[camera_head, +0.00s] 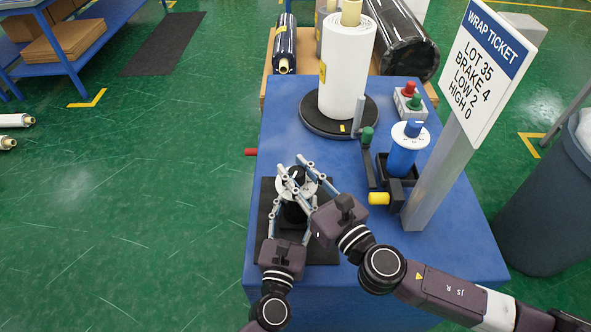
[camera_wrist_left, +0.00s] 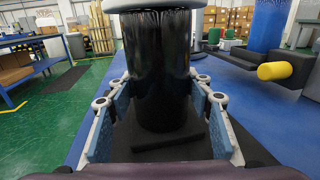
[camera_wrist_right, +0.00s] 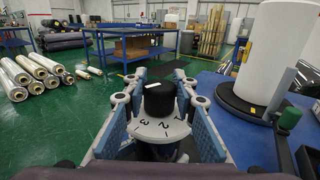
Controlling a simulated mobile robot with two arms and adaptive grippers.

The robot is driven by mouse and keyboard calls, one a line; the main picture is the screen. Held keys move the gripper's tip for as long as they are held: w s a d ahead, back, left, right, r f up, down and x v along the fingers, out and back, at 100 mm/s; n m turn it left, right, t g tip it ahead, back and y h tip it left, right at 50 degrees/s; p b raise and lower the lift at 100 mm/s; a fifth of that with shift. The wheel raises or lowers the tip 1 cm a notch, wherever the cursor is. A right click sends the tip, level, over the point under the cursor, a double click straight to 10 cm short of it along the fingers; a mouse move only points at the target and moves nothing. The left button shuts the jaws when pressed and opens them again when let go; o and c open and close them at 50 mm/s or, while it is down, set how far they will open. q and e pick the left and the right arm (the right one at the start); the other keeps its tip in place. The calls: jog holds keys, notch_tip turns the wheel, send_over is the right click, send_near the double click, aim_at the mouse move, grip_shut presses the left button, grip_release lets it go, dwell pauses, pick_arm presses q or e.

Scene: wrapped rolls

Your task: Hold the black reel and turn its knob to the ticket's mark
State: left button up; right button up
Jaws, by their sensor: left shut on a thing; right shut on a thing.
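The black reel (camera_wrist_left: 160,75) stands upright on a black mat (camera_head: 266,215) on the blue table. My left gripper (camera_head: 294,208) is shut on the reel's body, one finger on each side. On top is a white dial (camera_wrist_right: 160,130) with the numbers 1, 2 and 3 readable. Its black knob (camera_wrist_right: 160,98) bears a white mark; the exact setting is not clear. The ticket (camera_head: 484,68) reads LOT 35, BRAKE 4, LOW 2, HIGH 0.
A tall white roll (camera_head: 346,70) stands on a black turntable behind. To the right are a blue reel (camera_head: 402,158) with a white top, a yellow knob (camera_head: 379,198) and the ticket's grey post (camera_head: 433,180). A button box (camera_head: 409,101) sits at the back right.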

jog(key=shift+a+m+t+h, duration=0.1)
jog(key=shift+m+t+h, duration=0.8)
jog(key=shift+m+h, duration=0.65)
jog(key=shift+h, duration=0.55)
jog(key=o, duration=1.2)
jog(key=shift+h, duration=0.3)
jog(key=v, duration=1.2)
jog(key=shift+f, duration=0.25)
